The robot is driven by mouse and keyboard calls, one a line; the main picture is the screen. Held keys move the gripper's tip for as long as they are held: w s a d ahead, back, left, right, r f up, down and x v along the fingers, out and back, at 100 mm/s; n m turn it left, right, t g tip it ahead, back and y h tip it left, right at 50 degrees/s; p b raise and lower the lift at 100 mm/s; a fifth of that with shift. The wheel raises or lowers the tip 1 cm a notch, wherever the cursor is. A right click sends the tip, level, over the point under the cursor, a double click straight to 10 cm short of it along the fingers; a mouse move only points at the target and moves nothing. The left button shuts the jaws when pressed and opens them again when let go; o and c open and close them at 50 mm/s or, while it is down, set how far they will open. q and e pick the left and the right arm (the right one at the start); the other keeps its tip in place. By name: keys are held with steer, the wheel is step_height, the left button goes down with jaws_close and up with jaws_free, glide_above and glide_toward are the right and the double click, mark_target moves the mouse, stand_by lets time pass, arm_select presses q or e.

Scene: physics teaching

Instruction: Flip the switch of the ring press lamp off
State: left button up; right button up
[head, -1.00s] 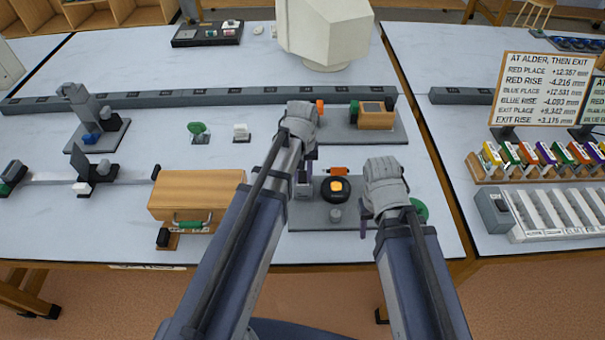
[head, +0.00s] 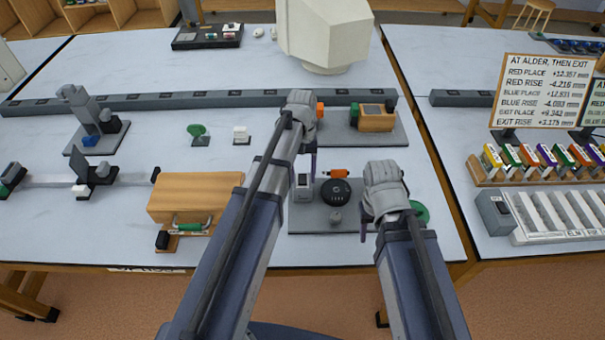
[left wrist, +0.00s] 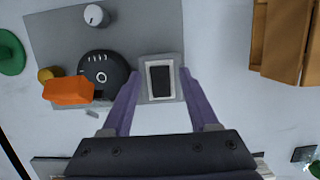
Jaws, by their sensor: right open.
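The ring press lamp (head: 335,192) is a black round dome on a grey base plate (head: 308,218). Its top is dark, with no glow; it also shows in the left wrist view (left wrist: 104,72). The switch (head: 303,188) is a small grey box on the same plate, left of the lamp. In the left wrist view the box carries a dark rocker with a pale frame (left wrist: 161,80). My left gripper (left wrist: 157,75) is open, with its purple fingers on either side of the switch box; contact cannot be told. My right gripper (head: 366,228) is open and empty, right of the plate.
An orange part (head: 340,173) and a grey knob (head: 336,216) sit by the lamp. A wooden box (head: 195,190) with a green handle stands to the left. A long grey rail (head: 180,101) crosses behind. A green disc (head: 420,211) lies beside my right gripper.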

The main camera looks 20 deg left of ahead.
mark_target(302, 175)
arm_select(q)
steer(key=shift+r, duration=0.15)
steer(key=p+v, duration=0.7)
steer(key=shift+w+r, duration=0.15)
steer(key=shift+r, duration=0.1)
stand_by(0.5)
